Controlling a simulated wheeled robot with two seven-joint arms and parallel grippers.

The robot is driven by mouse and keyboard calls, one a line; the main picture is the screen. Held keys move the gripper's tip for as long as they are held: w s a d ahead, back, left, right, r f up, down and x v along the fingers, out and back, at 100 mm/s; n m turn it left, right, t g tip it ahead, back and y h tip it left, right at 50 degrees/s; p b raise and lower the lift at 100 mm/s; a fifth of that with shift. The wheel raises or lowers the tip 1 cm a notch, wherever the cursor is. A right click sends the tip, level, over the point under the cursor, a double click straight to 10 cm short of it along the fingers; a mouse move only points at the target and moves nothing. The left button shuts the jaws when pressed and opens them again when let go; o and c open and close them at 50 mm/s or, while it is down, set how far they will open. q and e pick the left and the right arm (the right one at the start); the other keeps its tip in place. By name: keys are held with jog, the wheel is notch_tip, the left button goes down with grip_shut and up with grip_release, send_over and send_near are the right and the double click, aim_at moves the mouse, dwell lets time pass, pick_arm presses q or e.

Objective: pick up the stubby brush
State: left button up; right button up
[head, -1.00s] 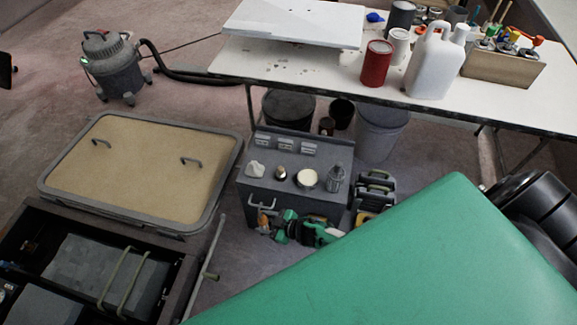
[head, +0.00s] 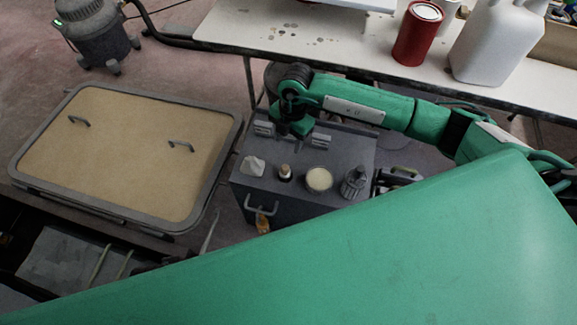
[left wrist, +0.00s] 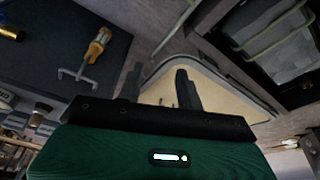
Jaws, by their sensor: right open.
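A small upright item with a dark base and a pale top, which looks like the stubby brush (head: 285,172), stands on the grey cabinet (head: 345,145), between a white crumpled rag (head: 253,166) and a round pale-topped tin (head: 318,180). My right gripper (head: 292,128) is open and empty, over the back of the cabinet top, behind the brush and apart from it. Its fingertips are small and dark here. My left gripper (left wrist: 160,88) shows in the left wrist view with its two dark fingers apart and nothing between them. The head view does not show it.
A dark bottle (head: 354,182) stands right of the tin. An orange-handled tool (left wrist: 97,45) hangs by the cabinet's handle. A framed tan panel (head: 120,150) lies left. The white table (head: 300,40) stands behind, bearing a red can (head: 418,35). My green arm link covers the lower right.

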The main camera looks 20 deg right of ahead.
aim_at(285, 166)
jog(key=f, duration=0.5)
jog(key=a+f, duration=0.1)
jog(key=f, duration=0.1)
jog(key=shift+s+f+b, duration=0.3)
jog(key=shift+s+f, duration=0.1)
jog(key=f, duration=0.4)
jog(key=shift+s+a+f, duration=0.25)
jog(key=shift+s, duration=0.05)
jog(key=shift+f+b, duration=0.3)
jog(key=shift+f, duration=0.1)
jog(key=shift+c, duration=1.1)
jog(key=c, duration=0.8)
pick_arm(q)
jog(key=v, duration=0.2)
jog(key=shift+r, duration=0.35)
pick_arm(e)
jog(key=shift+c, duration=0.2)
jog(key=shift+r, duration=0.15)
